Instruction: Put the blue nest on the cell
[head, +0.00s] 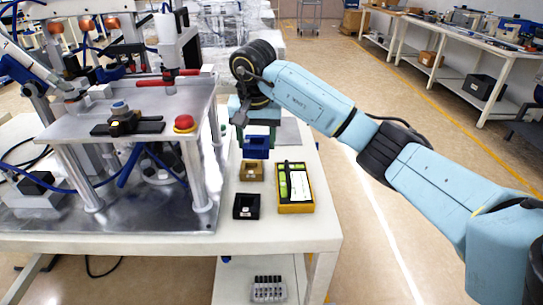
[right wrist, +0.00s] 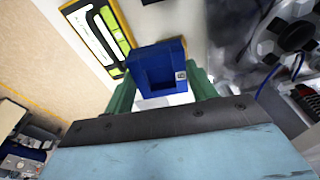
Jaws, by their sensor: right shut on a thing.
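The blue nest (head: 256,148) is a small square block with a recess. My right gripper (head: 259,132) is shut on it, above the white table. In the right wrist view the nest (right wrist: 143,62) sits between the two green fingers, with a small white label on its face. The cell, as far as I can tell, is the metal stand (head: 62,128) on the left of the table, with a raised plate, posts and a lower base plate. The nest is to the right of this stand. My left gripper is not in view.
A tan nest (head: 251,170) and a black nest (head: 246,206) lie on the table (head: 285,231) in front of the blue one. A yellow-edged case (head: 295,208) lies to their right. The raised plate carries a red button (head: 184,123) and a black clamp (head: 127,125).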

